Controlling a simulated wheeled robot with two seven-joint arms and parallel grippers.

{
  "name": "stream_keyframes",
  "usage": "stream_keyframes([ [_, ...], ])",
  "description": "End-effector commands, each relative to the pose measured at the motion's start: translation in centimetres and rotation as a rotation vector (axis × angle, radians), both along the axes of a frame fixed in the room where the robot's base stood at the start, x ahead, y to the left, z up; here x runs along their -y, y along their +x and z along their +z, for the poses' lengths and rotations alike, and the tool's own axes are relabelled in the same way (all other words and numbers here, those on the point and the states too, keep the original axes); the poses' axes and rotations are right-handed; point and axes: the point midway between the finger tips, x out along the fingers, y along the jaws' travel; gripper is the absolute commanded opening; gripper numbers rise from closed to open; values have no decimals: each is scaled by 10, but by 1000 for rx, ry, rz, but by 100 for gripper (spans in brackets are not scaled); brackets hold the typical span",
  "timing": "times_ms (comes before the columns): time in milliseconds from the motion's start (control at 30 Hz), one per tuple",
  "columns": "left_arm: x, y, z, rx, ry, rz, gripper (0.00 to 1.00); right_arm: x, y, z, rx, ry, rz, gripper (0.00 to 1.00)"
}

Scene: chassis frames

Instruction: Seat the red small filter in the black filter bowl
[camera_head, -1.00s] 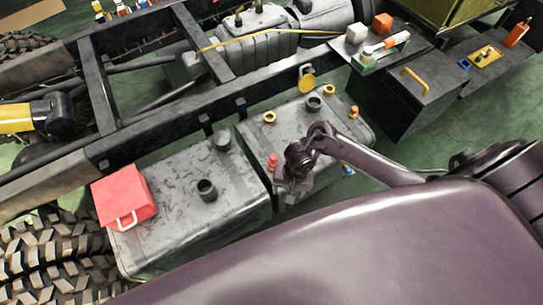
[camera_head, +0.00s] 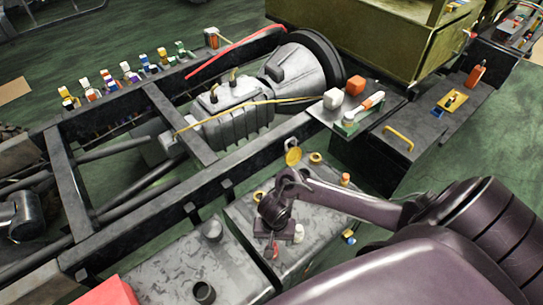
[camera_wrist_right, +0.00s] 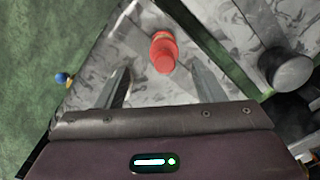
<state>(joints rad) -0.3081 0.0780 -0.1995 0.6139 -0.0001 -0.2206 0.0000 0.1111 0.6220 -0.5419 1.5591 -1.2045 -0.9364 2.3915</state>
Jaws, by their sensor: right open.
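The red small filter (camera_head: 273,251) stands on the right grey tank (camera_head: 245,228). It also shows in the right wrist view (camera_wrist_right: 163,53), near and between my fingertips. My right gripper (camera_head: 272,244) is open and empty, just above the filter; its fingers show in the right wrist view (camera_wrist_right: 160,82), one on each side, with no visible grip. A black open cup (camera_head: 203,292) stands on the left grey tank; I cannot tell whether it is the filter bowl. A dark round opening seen earlier on the right tank is hidden behind my right wrist. My left gripper is not in view.
The chassis rail (camera_head: 235,165) runs behind the tanks. A grey cap (camera_head: 213,230) rises from the left tank.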

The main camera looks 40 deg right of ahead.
Motion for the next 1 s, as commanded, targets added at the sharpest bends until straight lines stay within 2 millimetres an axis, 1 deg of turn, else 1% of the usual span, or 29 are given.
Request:
stream_keyframes([
  [33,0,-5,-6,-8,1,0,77,-1,0,-10,-1,0,1,62],
  [100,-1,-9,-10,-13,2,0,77,-3,2,-21,-1,-1,0,62],
  [233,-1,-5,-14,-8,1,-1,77,-4,2,-38,0,-1,0,62],
  [300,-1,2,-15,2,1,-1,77,-3,2,-42,0,-1,1,62],
  [433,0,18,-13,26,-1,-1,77,-4,2,-43,2,-1,1,62],
  [500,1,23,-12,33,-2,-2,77,-3,2,-43,2,-1,1,62],
  [567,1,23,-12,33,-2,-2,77,-4,2,-43,2,-1,1,62],
  [933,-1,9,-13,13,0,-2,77,-4,2,-43,2,-1,1,14],
  [1000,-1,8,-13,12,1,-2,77,-4,2,-43,2,-1,1,13],
])
